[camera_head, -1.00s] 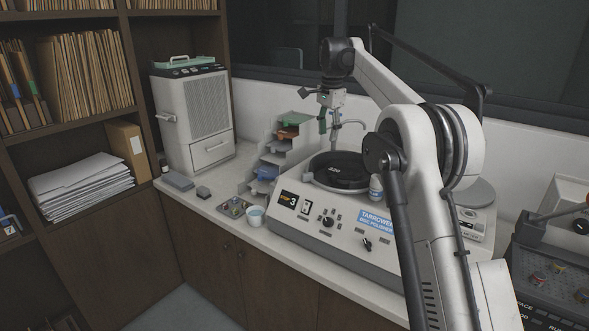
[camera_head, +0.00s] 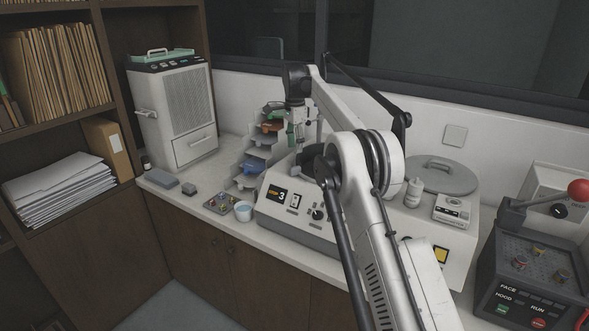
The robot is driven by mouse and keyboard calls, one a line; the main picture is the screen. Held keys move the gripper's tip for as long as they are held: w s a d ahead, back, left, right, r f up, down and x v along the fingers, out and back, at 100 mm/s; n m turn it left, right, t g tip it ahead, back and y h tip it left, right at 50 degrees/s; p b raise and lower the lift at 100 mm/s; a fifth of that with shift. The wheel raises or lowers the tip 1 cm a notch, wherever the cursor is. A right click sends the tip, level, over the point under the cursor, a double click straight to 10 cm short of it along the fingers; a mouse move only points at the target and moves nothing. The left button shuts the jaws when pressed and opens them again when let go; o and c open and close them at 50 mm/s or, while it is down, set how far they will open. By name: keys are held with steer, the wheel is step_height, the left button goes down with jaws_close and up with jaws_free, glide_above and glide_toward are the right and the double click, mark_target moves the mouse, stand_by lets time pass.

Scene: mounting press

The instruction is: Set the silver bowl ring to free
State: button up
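The disc polisher (camera_head: 275,218) stands on the white counter, with a sloping front panel bearing a small display reading 3, switches and a black knob. My arm covers most of its bowl, and I cannot make out the silver bowl ring or its setting. My gripper (camera_head: 298,135) hangs pointing down over the back left part of the polisher, near the bowl. It is small and partly merged with the things behind it, so I cannot tell whether its fingers are open or touching anything.
A stepped rack (camera_head: 255,165) with coloured pieces and a pale blue cup (camera_head: 244,211) stand left of the polisher. A white bottle (camera_head: 413,193), a round grey lid (camera_head: 441,176) and a red-knobbed machine (camera_head: 532,255) are to the right. A white cabinet (camera_head: 172,115) stands back left.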

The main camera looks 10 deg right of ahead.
mark_target(295, 168)
step_height(295, 168, down, 10)
steer(key=shift+r+p, duration=0.2)
steer(key=shift+p, duration=0.4)
jaws_close()
